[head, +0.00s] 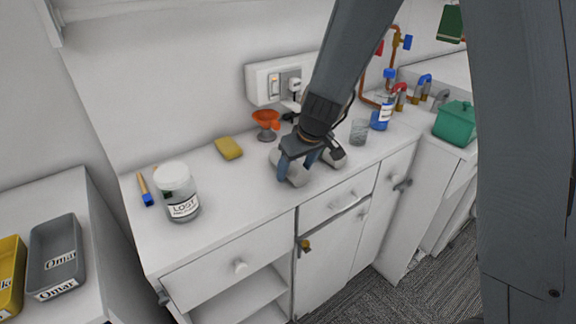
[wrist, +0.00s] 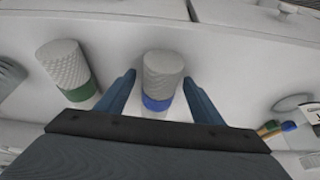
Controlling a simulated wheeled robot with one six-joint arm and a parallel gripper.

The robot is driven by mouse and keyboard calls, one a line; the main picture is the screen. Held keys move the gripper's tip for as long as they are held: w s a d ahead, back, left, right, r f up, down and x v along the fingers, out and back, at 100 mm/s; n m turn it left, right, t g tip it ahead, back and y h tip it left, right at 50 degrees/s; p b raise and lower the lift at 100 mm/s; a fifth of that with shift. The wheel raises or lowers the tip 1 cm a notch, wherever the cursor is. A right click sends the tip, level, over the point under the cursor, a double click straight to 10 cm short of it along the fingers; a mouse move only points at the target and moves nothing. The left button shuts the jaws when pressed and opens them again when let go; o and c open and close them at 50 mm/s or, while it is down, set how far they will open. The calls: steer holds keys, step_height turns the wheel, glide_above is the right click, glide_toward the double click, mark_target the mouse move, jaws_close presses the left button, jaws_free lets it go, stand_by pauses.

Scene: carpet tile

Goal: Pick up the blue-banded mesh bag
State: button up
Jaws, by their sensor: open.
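The blue-banded mesh bag (wrist: 162,72) is a pale, rounded, woven bundle with a blue band at its lower end in the wrist view. It lies on the white counter between the two blue fingers of my gripper (wrist: 159,78). My gripper is open, with a finger on each side of the bag and gaps visible. In the head view my gripper (head: 297,166) is over the counter and hides most of the bag; only pale parts (head: 296,181) show. A similar bag with a green band (wrist: 66,66) lies to the left in the wrist view.
Bare counter (head: 240,195) lies left of my gripper.

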steer(key=c, duration=1.1)
steer(key=shift+r, duration=0.1)
